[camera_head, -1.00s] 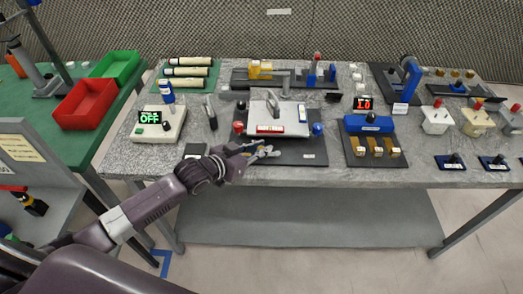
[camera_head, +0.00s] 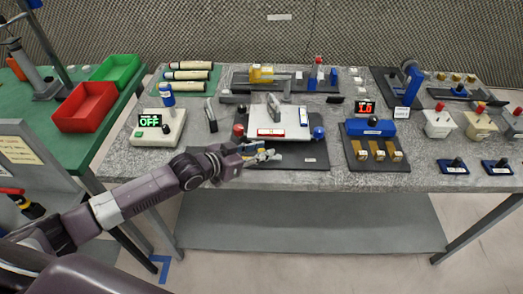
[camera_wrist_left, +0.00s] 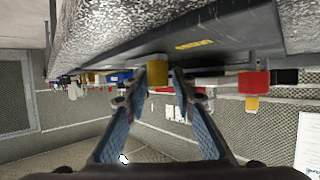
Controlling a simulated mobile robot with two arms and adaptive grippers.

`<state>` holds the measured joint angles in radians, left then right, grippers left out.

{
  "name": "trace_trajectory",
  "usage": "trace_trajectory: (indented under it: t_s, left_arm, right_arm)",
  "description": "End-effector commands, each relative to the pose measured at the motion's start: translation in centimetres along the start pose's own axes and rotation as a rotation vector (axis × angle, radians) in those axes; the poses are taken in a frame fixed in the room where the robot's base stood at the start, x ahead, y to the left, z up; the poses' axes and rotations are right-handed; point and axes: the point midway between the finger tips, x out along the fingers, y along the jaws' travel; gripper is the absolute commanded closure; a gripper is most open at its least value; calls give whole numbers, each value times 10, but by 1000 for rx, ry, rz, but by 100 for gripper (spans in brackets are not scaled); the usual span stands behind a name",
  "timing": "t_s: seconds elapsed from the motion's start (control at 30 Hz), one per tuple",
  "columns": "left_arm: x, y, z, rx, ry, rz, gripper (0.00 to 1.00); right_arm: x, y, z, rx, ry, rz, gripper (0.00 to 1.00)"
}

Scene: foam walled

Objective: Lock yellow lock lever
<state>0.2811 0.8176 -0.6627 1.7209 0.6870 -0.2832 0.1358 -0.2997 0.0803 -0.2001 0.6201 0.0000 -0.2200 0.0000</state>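The lock fixture is a dark base plate (camera_head: 300,155) with a white panel (camera_head: 290,115) at the front of the grey table. In the left wrist view, a yellow knob (camera_wrist_left: 158,71) hangs below the dark plate in the inverted picture, in line with the gap between my fingertips. A red knob (camera_wrist_left: 253,84) is to its right. In the head view the red knob (camera_head: 238,131) and a blue knob (camera_head: 318,133) flank the panel. My left gripper (camera_head: 272,157) is open at the plate's front edge, and hides the yellow knob there. I cannot tell whether the fingers touch it.
A box with a green OFF display (camera_head: 160,125) stands left of the fixture. A blue block with brass-coloured parts (camera_head: 370,128) stands right of it. The table's front edge runs just below my gripper. Red (camera_head: 84,106) and green (camera_head: 116,70) bins are further left.

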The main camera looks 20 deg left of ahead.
Motion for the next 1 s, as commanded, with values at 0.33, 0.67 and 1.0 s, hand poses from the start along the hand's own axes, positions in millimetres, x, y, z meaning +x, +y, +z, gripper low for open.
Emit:
trace_trajectory:
  t_s: [0.33, 0.67, 1.0]
  left_arm:
    - [0, 1, 0, -1, 0, 2, 66]
    - [-42, 0, 3, 1, -4, 1, 66]
    - [-98, 0, 3, 0, -4, 1, 66]
  right_arm:
    - [0, 3, 2, -1, -2, 3, 100]
    - [0, 1, 1, 0, -1, 1, 100]
    - [0, 0, 0, 0, 0, 0, 100]
